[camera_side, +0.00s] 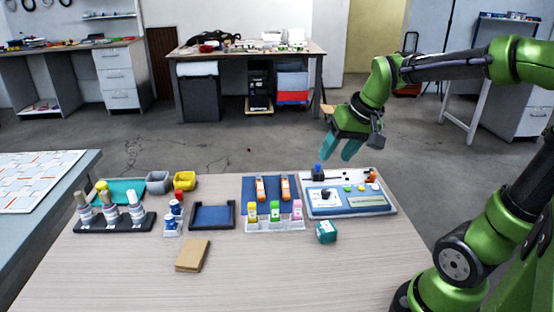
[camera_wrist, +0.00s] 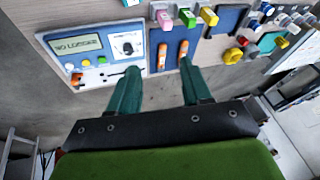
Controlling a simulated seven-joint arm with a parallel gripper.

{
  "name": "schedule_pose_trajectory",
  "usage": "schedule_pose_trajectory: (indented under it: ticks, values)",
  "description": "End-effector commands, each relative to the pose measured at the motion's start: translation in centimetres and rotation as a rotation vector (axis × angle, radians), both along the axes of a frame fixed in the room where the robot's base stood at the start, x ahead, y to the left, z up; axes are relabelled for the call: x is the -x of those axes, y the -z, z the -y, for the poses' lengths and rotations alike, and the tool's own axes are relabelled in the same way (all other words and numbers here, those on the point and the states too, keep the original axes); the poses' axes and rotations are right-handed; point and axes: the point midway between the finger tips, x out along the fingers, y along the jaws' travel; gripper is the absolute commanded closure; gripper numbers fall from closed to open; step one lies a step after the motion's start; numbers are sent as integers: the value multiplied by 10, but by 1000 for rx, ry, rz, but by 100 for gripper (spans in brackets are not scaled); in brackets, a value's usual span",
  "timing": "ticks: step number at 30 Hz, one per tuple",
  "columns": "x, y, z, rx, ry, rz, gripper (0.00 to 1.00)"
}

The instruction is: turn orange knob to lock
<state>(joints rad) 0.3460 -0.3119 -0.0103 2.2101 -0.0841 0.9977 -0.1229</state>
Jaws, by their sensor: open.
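The orange knob (camera_side: 373,175) sits at the back right of a white instrument panel (camera_side: 388,208). In the wrist view the orange knob (camera_wrist: 76,78) is at the lower left edge of the panel (camera_wrist: 52,47), beside a slotted strip. The panel also carries a display (camera_wrist: 79,46) that seems to read "NO LOGGING", a dial (camera_wrist: 127,47) and small coloured buttons. My gripper (camera_side: 340,148) is open and empty, above and behind the panel, apart from the knob. In the wrist view its teal fingertips (camera_wrist: 160,68) are spread, to the right of the orange knob.
A blue-topped post (camera_side: 318,169) stands at the panel's back left. Two orange devices (camera_side: 260,188) lie on a blue mat left of the panel. Coloured-cap bottles (camera_side: 275,210), a teal cube (camera_side: 326,232) and a cardboard piece (camera_side: 193,255) are nearby. The table's front middle is clear.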

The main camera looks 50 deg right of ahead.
Motion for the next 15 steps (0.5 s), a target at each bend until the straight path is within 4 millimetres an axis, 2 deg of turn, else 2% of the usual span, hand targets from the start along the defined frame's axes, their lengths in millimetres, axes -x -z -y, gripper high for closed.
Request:
schedule_pose_trajectory:
  ticks: [1,7,12,15]
  values:
    - [-10,3,29,12,18,-45,52]
    - [-30,17,141,57,-34,-209,52]
    - [-21,38,237,67,-159,-338,52]
    - [-12,46,279,74,-272,-388,52]
